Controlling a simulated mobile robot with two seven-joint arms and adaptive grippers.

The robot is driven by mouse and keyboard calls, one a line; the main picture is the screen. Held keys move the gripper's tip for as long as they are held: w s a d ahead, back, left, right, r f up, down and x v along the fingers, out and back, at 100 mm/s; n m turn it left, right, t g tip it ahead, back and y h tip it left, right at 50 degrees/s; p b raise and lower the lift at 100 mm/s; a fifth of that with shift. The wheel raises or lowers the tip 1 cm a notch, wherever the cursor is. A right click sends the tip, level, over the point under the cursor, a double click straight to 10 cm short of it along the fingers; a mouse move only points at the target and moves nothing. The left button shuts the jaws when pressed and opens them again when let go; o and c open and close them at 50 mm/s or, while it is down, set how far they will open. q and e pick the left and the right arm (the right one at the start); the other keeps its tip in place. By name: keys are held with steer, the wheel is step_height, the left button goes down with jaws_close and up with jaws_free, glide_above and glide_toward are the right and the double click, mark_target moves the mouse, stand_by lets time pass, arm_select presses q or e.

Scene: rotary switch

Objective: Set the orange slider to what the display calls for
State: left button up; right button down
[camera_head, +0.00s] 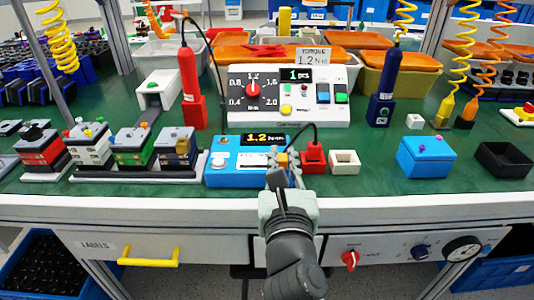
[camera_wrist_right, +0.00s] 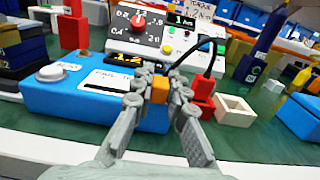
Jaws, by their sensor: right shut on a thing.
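The orange slider (camera_head: 283,159) sits on the right part of the blue box (camera_head: 232,177). My right gripper (camera_head: 284,164) is shut on it, and in the right wrist view the orange slider (camera_wrist_right: 160,89) shows between the two fingers. The box's small display (camera_head: 265,138) reads 1.2 in yellow. A white sign (camera_head: 312,57) at the back reads TORQUE 1.2 N, its end hard to read. The slider's track is mostly hidden by the fingers. My left gripper is not in view.
A white panel (camera_head: 338,112) with a red knob (camera_head: 253,90) stands behind the box. A red block (camera_head: 313,158) with a black cable is close to the right of my gripper, beside a cream square tray (camera_head: 345,168).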

steer(key=shift+d+f, duration=0.1)
steer(key=shift+d, duration=0.15)
steer(key=c, duration=1.5)
jaws_free()
steer(key=shift+d, duration=0.1)
steer(key=shift+s, duration=0.55)
steer(key=s, duration=1.1)
